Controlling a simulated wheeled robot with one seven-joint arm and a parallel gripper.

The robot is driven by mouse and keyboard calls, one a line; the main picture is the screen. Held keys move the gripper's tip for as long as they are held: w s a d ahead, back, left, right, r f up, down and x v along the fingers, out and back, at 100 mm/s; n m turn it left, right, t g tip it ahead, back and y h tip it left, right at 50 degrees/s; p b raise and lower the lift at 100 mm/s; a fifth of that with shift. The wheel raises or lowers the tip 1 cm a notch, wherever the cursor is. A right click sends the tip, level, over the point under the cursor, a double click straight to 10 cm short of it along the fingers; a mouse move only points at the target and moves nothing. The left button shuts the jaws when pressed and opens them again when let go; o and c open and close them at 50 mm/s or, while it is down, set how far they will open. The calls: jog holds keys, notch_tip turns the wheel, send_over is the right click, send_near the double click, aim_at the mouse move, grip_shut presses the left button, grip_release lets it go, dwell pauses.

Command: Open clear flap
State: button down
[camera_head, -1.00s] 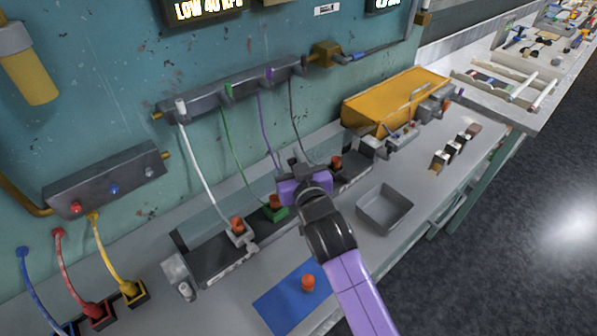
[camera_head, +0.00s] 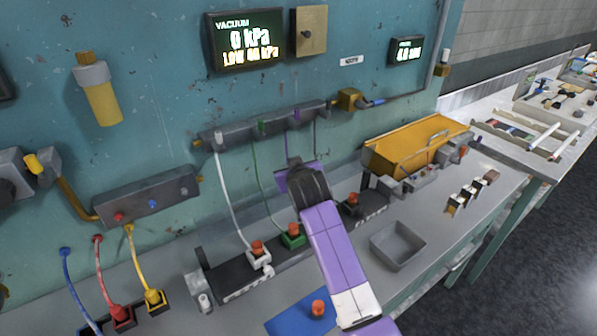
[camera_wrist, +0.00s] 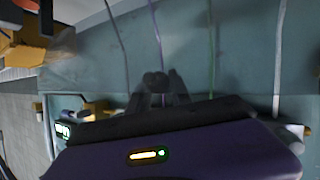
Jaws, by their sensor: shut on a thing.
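The clear flap is faint and hard to trace against the teal wall. In the wrist view it seems to be the see-through sheet (camera_wrist: 100,70) around my fingers, with tubes showing through it. My gripper (camera_wrist: 160,85) is shut, apparently on the flap's edge. In the head view my gripper (camera_head: 295,168) is up in front of the wall, just below the grey manifold (camera_head: 265,125), and my wrist hides its fingers. Below it is the black rail (camera_head: 240,275) with a white clamp block (camera_head: 259,260) and a green clamp block (camera_head: 292,238), both with orange knobs.
White, green, purple and dark tubes hang from the manifold close to my gripper. A grey tray (camera_head: 398,246), a blue mat (camera_head: 290,314) with an orange knob (camera_head: 318,308), and an orange bin (camera_head: 415,148) lie on the bench.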

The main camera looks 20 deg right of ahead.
jog(key=shift+a+f+g, duration=0.3)
jog(key=shift+a+f, duration=0.25)
jog(key=shift+f, duration=0.15)
jog(key=c, duration=1.2)
grip_release()
jog(key=shift+o, duration=0.2)
jog(key=shift+d, duration=0.1)
jog(key=shift+s+r, duration=0.45)
jog(key=shift+s, duration=0.1)
jog(key=b+v, duration=0.1)
jog(key=v, duration=0.5)
jog(key=shift+s+r, duration=0.2)
jog(key=shift+r, duration=0.1)
